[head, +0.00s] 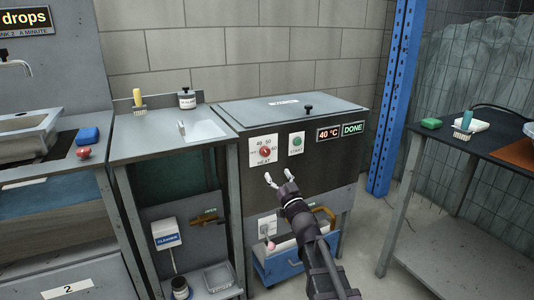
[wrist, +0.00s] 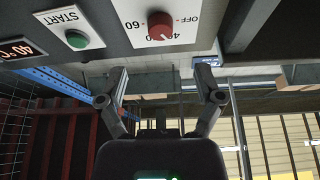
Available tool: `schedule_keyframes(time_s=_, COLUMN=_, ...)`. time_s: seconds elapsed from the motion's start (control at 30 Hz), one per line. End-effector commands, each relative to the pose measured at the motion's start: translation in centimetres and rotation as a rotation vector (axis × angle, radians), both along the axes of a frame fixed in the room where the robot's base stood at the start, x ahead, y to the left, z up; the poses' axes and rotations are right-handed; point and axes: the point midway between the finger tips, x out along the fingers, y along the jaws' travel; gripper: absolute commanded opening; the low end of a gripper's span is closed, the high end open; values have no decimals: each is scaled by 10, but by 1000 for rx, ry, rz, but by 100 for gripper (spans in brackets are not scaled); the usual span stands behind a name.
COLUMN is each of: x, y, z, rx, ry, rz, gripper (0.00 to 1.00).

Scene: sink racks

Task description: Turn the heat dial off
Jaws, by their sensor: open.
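The heat dial (head: 265,152) is a red round knob on a white plate on the front of the dark machine (head: 230,150). The plate has OFF and temperature numbers around the knob. In the wrist view, upside down, the red dial (wrist: 160,25) is at the top centre; its pale mark appears near the 40, away from OFF. My gripper (head: 278,175) is open and empty, in front of and a little below the dial. In the wrist view the fingers of my gripper (wrist: 161,75) are spread apart, not touching the dial.
A green START button (head: 297,143) is right of the dial, beside the 40 °C display (head: 328,133) and green DONE display (head: 353,129). A blue post (head: 393,100) stands right of the machine. A steel counter (head: 150,140) adjoins on the left.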

Motion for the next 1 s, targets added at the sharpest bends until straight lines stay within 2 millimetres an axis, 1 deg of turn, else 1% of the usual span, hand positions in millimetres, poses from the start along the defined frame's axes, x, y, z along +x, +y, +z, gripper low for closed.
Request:
schedule_keyframes(time_s=0.03, x=10, y=5, z=6, rx=1, ry=0, rz=1, gripper=85)
schedule_keyframes(time_s=0.1, x=19, y=10, z=11, rx=0, ry=0, rz=2, gripper=85)
schedule_keyframes(time_s=0.3, x=44, y=23, z=22, rx=1, ry=0, rz=1, gripper=85)
schedule_keyframes(time_s=0.5, x=63, y=34, z=31, rx=0, ry=0, rz=1, gripper=85)
schedule_keyframes(time_s=0.7, x=71, y=40, z=34, rx=1, ry=0, rz=1, gripper=85)
schedule_keyframes(time_s=1.0, x=73, y=40, z=34, rx=0, ry=0, rz=0, gripper=85)
